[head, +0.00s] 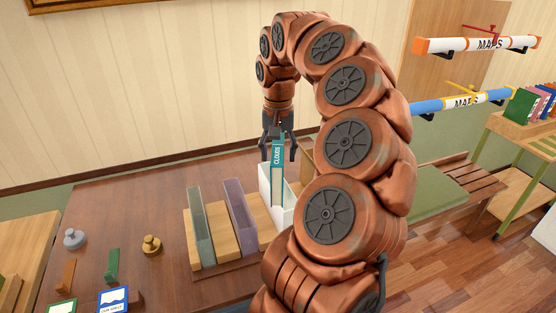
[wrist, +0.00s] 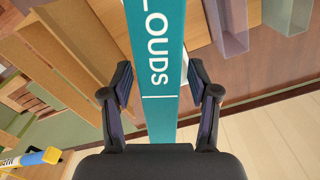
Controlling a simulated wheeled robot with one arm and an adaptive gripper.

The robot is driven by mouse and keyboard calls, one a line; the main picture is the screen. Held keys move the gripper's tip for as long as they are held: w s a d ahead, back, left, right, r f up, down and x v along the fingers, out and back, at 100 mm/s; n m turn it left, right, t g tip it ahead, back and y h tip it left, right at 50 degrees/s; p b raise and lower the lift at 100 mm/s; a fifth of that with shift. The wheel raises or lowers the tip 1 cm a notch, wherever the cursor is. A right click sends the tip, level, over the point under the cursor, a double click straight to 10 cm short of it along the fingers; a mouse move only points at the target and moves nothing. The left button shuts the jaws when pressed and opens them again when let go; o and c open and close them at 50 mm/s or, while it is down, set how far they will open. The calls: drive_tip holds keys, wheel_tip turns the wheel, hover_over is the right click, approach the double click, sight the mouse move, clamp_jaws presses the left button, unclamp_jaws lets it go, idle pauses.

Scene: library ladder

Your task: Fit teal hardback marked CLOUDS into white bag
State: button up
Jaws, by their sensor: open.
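The teal hardback marked CLOUDS (head: 277,162) stands upright with its lower part inside the white bag (head: 266,186) on the table. Its spine also fills the middle of the wrist view (wrist: 157,70). My gripper (head: 278,150) is around the book's upper part. In the wrist view my gripper (wrist: 160,90) is open, with one finger on each side of the spine and a gap at both sides. The bag's right side is partly hidden behind my arm, and the book's bottom edge is hidden inside the bag.
A clear greenish sleeve (head: 199,225) and a purple sleeve (head: 241,207) stand left of the bag. A brass weight (head: 151,245), a grey weight (head: 74,239) and small bookends are on the table's left. Two map tubes (head: 478,44) hang at right.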

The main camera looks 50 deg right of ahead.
drive_tip(key=shift+f, duration=0.7)
drive_tip(key=shift+c, duration=0.2)
clamp_jaws()
